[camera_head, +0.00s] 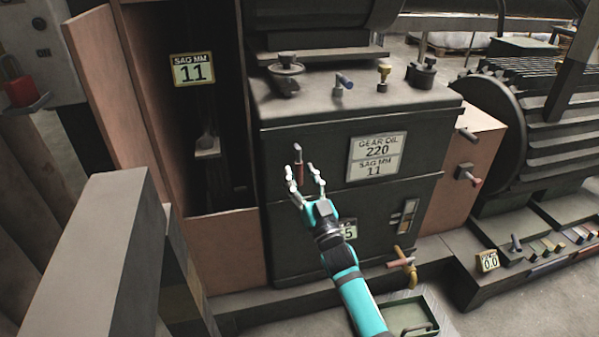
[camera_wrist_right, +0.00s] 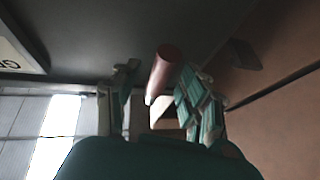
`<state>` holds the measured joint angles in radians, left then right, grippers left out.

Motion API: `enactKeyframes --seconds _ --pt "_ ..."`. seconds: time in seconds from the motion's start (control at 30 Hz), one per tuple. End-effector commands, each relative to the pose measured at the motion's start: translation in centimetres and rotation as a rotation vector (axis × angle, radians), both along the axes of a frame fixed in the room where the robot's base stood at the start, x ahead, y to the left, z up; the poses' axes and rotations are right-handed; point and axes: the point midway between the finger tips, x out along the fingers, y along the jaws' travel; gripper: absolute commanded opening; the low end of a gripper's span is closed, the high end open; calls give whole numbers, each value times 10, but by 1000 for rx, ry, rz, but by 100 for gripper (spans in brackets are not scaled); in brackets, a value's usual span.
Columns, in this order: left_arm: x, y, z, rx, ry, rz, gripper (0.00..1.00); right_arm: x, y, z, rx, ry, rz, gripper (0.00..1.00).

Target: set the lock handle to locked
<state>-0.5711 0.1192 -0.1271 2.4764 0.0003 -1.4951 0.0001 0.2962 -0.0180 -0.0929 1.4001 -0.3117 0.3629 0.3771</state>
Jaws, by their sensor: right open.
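A small red handle (camera_head: 299,168) with a grey upper end stands out from the front of the dark green machine box, and I take it for the lock handle. My right gripper (camera_head: 302,172) is open, with its fingers spread on either side of this handle. In the right wrist view the red handle (camera_wrist_right: 163,70) shows between the open fingers of the gripper (camera_wrist_right: 158,88), close to the right finger. I cannot tell whether a finger touches it. My left gripper is not in view.
The box front carries a gear oil label (camera_head: 376,156) and a brass tap (camera_head: 403,263) lower down. Another red-tipped lever (camera_head: 468,175) sits on the brown side box. Brown panels (camera_head: 110,90) stand at left, and a green tray (camera_head: 412,312) lies on the floor.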

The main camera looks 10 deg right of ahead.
Motion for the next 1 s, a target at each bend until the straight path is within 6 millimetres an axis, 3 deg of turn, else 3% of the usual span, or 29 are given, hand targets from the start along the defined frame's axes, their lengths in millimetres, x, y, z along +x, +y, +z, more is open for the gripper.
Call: enactKeyframes --seconds 0.3,0.5,1.0 --pt "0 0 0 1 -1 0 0 -59 -14 -32 0 4 0 44" --pt "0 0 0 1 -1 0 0 -85 -20 -45 -1 2 -1 44" --pt "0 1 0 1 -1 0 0 -94 -22 -49 0 0 -1 44"
